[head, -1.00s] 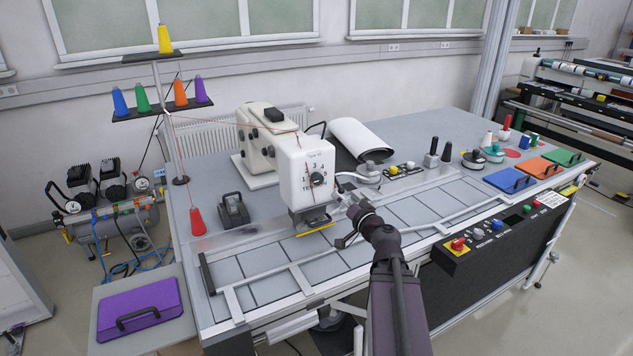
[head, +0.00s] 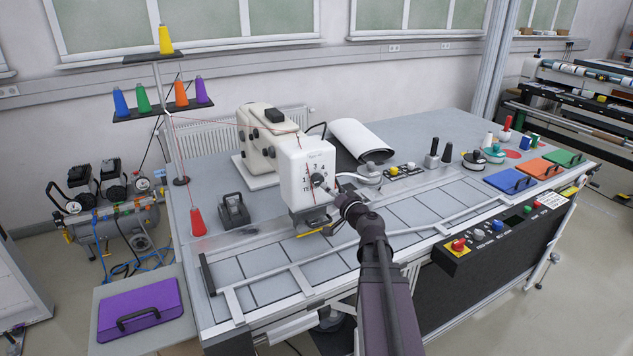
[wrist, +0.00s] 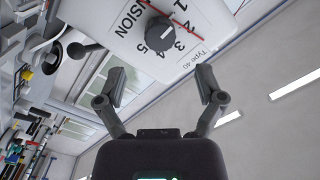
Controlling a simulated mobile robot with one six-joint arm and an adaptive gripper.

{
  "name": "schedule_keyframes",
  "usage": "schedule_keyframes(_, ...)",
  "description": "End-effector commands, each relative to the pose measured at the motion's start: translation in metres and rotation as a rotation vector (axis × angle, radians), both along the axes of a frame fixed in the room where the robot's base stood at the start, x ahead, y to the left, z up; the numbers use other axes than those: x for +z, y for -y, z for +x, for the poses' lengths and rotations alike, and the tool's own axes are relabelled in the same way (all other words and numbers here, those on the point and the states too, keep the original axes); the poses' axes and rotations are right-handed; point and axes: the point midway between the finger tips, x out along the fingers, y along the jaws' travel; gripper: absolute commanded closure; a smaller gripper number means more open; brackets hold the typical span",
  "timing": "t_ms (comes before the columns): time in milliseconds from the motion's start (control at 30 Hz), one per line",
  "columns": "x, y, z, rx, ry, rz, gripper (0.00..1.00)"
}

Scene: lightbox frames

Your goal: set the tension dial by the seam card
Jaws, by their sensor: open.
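The tension dial (head: 318,180) is a dark round knob on the white front of the sewing machine (head: 300,165). In the wrist view the grey dial (wrist: 160,34) sits by the printed numbers 1 to 5, with "TENSION" and "Type 40" beside it. That view is turned over, and I cannot read the dial's setting surely. My gripper (wrist: 162,82) is open and empty, its fingers spread short of the dial. In the head view my gripper (head: 335,194) is just right of and below the dial. A white printed card (head: 553,200) is on the front panel at right; its text is illegible.
A red thread (wrist: 182,24) crosses the machine face near the numbers. A thread stand (head: 160,90) with coloured cones stands at left. A black front panel (head: 490,250) carries knobs. A rail (head: 400,228) runs along the table front, below my arm.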

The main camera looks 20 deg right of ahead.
Motion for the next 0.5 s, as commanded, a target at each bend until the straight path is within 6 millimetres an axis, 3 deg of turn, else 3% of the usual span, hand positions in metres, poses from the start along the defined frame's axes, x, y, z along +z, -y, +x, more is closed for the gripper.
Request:
schedule_keyframes(200, 0.000, -0.001, 0.038, 0.001, 0.000, 0.000, 0.13)
schedule_keyframes(500, 0.000, -0.004, 0.070, 0.000, 0.000, 0.000, 0.13)
